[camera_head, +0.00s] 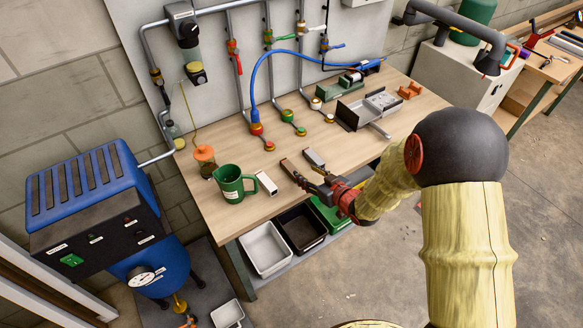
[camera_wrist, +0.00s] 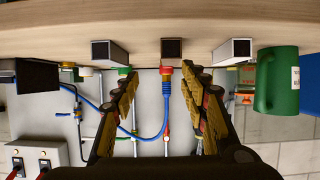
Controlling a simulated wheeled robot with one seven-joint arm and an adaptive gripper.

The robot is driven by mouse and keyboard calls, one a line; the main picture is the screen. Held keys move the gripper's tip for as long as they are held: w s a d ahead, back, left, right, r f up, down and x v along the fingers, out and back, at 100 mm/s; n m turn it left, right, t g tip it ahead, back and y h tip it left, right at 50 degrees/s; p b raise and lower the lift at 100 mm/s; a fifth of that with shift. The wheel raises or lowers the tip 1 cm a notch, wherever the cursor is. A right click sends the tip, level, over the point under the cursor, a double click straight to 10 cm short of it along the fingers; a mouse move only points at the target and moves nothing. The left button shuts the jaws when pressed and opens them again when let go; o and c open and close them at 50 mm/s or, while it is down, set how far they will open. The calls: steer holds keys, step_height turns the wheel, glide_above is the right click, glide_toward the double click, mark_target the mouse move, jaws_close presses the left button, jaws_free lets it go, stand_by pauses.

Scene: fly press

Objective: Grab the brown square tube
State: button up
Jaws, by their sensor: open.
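The brown square tube (camera_wrist: 172,48) shows its dark open end near the middle top of the wrist view, on the wooden workbench (camera_wrist: 60,35). In the head view the brown tube (camera_head: 287,167) lies between two silver square tubes, partly hidden by my gripper (camera_head: 310,180). My gripper also shows in the wrist view (camera_wrist: 162,76), open and empty, with a finger on each side of the line to the brown tube. The fingertips appear short of the tube's end. One silver tube (camera_wrist: 109,53) is left of it and another (camera_wrist: 235,50) right in the wrist view.
A green mug (camera_head: 233,183) stands beside the left silver tube. An orange-topped jar (camera_head: 207,160) is behind it. A dark metal bracket (camera_head: 370,108) lies farther right on the bench. Pipes with valves and a blue hose (camera_head: 262,75) run up the back panel. Bins (camera_head: 264,248) sit below the bench.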

mark_target(291, 167)
steer(key=shift+s+a+f, duration=0.2)
steer(key=shift+a+f, duration=0.1)
steer(key=shift+a, duration=0.05)
steer(key=shift+w+a+f, duration=0.1)
steer(key=shift+a+f, duration=0.1)
steer(key=shift+a, duration=0.05)
steer(key=x, duration=0.2)
steer(key=b+x, duration=0.1)
steer(key=x, duration=0.4)
steer(key=shift+a+r+b, duration=0.2)
steer(key=shift+a+b, duration=0.2)
steer(key=shift+c, duration=0.8)
jaws_close()
steer(key=shift+r, duration=0.1)
